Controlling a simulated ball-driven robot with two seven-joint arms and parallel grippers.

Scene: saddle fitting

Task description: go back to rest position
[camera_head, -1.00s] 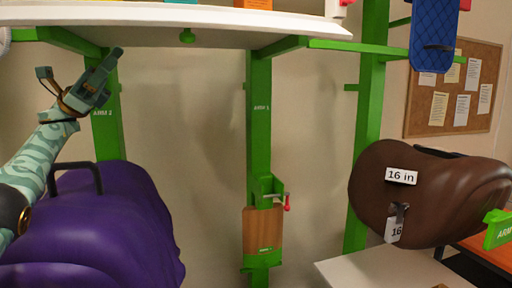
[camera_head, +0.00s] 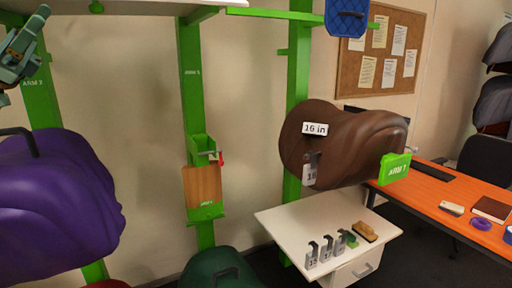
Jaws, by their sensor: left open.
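My left gripper (camera_head: 24,42) is at the upper left edge of the head view, raised above the purple saddle (camera_head: 55,190) and in front of a green post. It is open and I see nothing in it. Part of it and its arm are cut off by the picture's edge. My right gripper is not in view. A brown saddle (camera_head: 345,145) with a "16 in" label hangs on a green arm marked "ARM 1" (camera_head: 395,168) at the right.
A white cabinet (camera_head: 290,222) below the brown saddle bears several small numbered tags and a brush (camera_head: 365,231). A dark green saddle (camera_head: 222,270) is at the bottom. An orange desk (camera_head: 455,190) stands at the right. A white shelf crosses the upper left.

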